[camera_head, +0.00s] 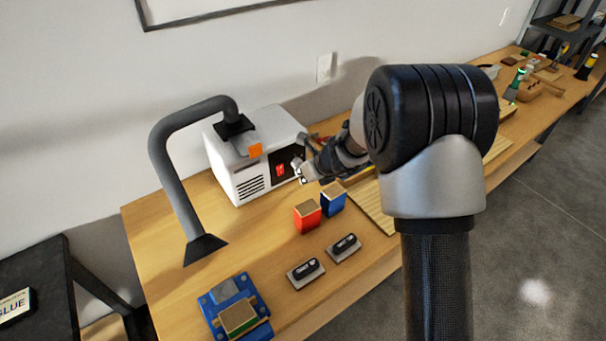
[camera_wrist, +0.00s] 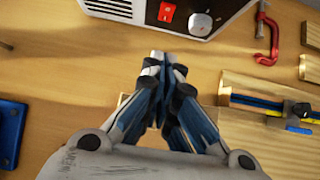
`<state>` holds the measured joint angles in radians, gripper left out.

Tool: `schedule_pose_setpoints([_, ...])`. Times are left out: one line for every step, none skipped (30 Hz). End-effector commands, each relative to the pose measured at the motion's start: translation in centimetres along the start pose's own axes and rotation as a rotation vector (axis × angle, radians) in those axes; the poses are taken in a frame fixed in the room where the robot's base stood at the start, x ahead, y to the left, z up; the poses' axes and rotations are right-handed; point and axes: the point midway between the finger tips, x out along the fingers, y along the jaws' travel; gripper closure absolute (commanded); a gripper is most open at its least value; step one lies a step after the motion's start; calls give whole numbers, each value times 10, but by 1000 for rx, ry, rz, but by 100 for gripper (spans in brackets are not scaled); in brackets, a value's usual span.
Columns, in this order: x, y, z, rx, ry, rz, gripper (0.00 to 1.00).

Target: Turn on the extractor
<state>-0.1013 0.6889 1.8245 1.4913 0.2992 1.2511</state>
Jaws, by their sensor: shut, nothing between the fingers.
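The extractor (camera_head: 228,170) is a white box with a vent grille and a dark front panel, standing on the wooden bench. A dark curved hose with a hood (camera_head: 172,165) rises from its top. Its panel holds a red switch (camera_head: 280,170), which also shows in the wrist view (camera_wrist: 166,13). A silver knob (camera_wrist: 201,24) sits right of the switch. My gripper (camera_head: 300,172) is in front of the panel, near its right side. In the wrist view my gripper (camera_wrist: 164,60) is shut and empty, its tips below the panel in the picture and apart from the switch.
Red (camera_head: 307,215) and blue (camera_head: 333,198) boxes stand in front of the extractor. Two small dark-topped blocks (camera_head: 306,269) and a blue device (camera_head: 236,307) lie nearer. A red clamp (camera_wrist: 266,40) and a blue-barred tool (camera_wrist: 265,104) lie to the right.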

Motion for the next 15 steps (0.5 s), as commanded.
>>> schedule_pose_setpoints([0,0,0,0,0,0,100])
schedule_pose_setpoints([0,0,0,-1,0,0,100])
schedule_pose_setpoints([-2,0,1,-8,-2,1,100])
schedule_pose_setpoints([-4,1,3,-20,-5,2,100])
schedule_pose_setpoints([-9,2,6,-40,-9,4,100])
schedule_pose_setpoints([-17,4,10,-78,-15,9,100])
schedule_pose_setpoints([-26,6,14,-121,-22,14,100])
schedule_pose_setpoints([-36,9,19,-172,-30,19,100])
schedule_pose_setpoints([-54,14,25,-256,-42,27,100])
schedule_pose_setpoints([-68,18,29,-330,-51,34,100])
schedule_pose_setpoints([-84,24,33,-413,-59,41,100])
schedule_pose_setpoints([-107,32,36,-533,-68,50,100])
schedule_pose_setpoints([-125,38,37,-630,-74,58,100])
schedule_pose_setpoints([-143,45,36,-728,-77,65,100])
schedule_pose_setpoints([-166,54,33,-859,-79,74,100])
